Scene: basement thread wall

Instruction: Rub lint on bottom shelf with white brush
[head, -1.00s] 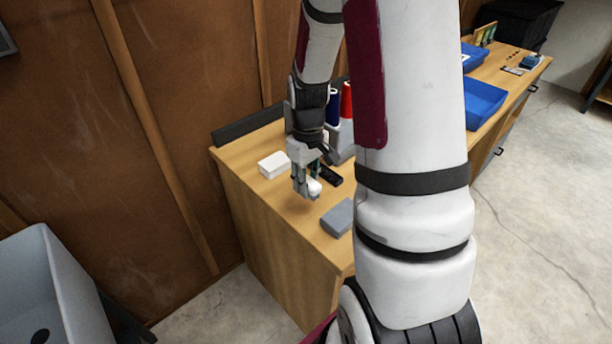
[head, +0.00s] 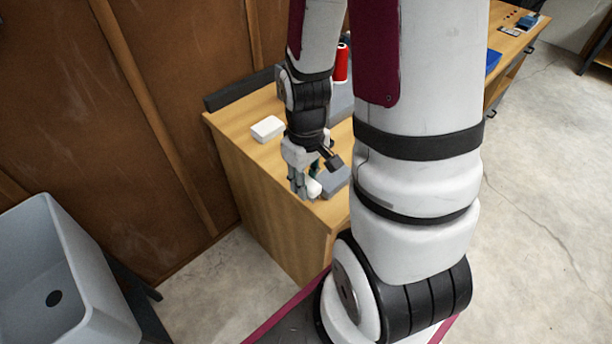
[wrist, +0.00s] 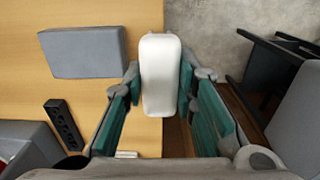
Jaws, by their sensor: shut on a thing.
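My gripper (head: 304,188) is shut on a smooth white oblong piece, which I take for the white brush (wrist: 161,75). In the wrist view it stands between the green-padded fingers, at the bench edge, with floor beyond. In the head view the brush (head: 314,188) shows as a small white end beside the fingers, near the bench's front corner. Its bristles are not visible. I see no lint and no bottom shelf in any view.
The wooden bench (head: 240,135) holds a white box (head: 268,128), a grey block (wrist: 84,52), a black strip with sockets (wrist: 62,122) and a red spool (head: 342,65). A grey sink (head: 95,290) stands at left. Floor (head: 205,295) is clear between sink and bench.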

